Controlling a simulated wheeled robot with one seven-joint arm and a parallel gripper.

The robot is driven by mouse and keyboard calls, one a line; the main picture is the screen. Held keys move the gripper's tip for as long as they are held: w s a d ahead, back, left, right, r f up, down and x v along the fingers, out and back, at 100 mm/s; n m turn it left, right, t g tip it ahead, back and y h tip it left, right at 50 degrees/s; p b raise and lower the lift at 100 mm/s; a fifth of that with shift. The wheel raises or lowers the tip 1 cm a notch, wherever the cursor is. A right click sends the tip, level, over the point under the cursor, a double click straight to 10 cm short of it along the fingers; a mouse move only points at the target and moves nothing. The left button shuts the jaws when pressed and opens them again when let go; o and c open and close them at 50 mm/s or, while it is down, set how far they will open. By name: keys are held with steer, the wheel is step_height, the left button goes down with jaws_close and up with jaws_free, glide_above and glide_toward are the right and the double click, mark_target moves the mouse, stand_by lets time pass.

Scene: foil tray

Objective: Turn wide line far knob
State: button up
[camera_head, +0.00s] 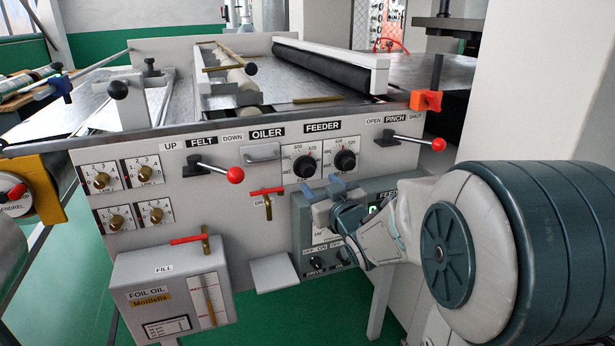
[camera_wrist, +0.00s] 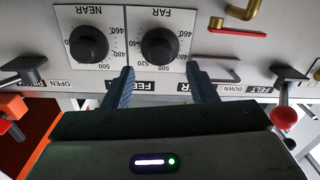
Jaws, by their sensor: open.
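The far knob (camera_wrist: 159,45) is a round black knob on a white dial plate marked FAR in the wrist view, which shows the panel upside down. In the head view it is the left knob (camera_head: 304,166) under the FEEDER label. My gripper (camera_wrist: 160,72) is open, its two blue fingers apart, with the far knob between and beyond their tips in the wrist view. I cannot tell whether either finger touches the knob. In the head view my gripper (camera_head: 323,189) is just below the two feeder knobs.
The near knob (camera_wrist: 88,45) is close beside the far knob. A red-ended felt lever (camera_head: 235,175), a drain valve (camera_head: 267,192) and a red-ended pinch lever (camera_head: 438,144) stick out around it. A control box (camera_head: 300,225) lies below, partly hidden by my arm.

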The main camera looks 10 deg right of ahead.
mark_target(310, 173)
steer(key=w, duration=0.4)
steer(key=w+a, duration=0.1)
steer(key=shift+w, duration=0.4)
steer(key=shift+c, duration=0.3)
steer(key=c, duration=0.9)
